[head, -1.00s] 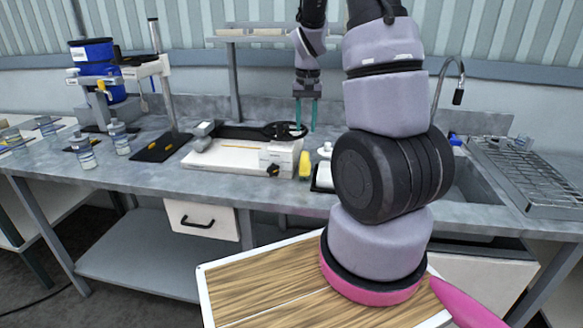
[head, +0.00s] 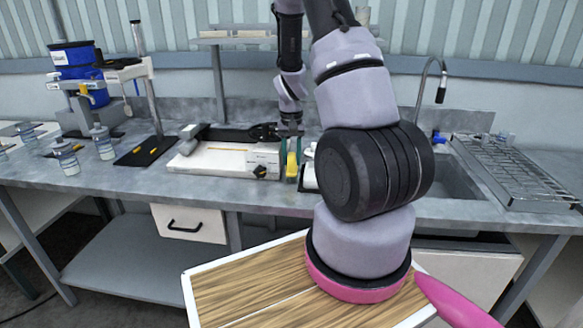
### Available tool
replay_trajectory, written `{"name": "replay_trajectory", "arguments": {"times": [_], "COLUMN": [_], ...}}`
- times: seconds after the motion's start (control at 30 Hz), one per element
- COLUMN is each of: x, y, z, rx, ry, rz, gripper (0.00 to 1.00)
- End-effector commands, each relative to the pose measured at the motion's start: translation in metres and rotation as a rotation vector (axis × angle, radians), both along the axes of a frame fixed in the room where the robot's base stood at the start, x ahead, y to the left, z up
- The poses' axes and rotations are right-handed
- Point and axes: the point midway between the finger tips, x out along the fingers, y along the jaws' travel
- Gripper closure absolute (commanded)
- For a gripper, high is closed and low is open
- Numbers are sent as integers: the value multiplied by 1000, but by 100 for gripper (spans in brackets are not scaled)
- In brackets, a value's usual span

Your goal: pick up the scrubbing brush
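A small yellow object (head: 291,167), which looks like the scrubbing brush, stands on the grey bench just right of the white device. Its details are too small to make out. My gripper (head: 291,152) points down over it, with one teal finger on each side of its upper part. The fingers are apart, about as wide as before. I cannot tell whether they touch it.
The white device (head: 215,160) with a black bar is close on the left. A white and black item (head: 308,177) is close on the right, partly hidden by my arm. The sink (head: 455,178) and wire rack (head: 520,175) lie further right.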

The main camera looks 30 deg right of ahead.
Motion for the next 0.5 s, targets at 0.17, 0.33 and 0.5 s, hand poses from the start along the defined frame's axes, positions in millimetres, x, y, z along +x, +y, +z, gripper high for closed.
{"name": "replay_trajectory", "arguments": {"times": [0.17,0.33,0.5], "x": [0,0,0], "y": [0,0,0], "z": [-2,-2,-1], "rx": [1,1,0], "ry": [0,0,-1], "rz": [0,0,0], "gripper": [60,98,100]}}
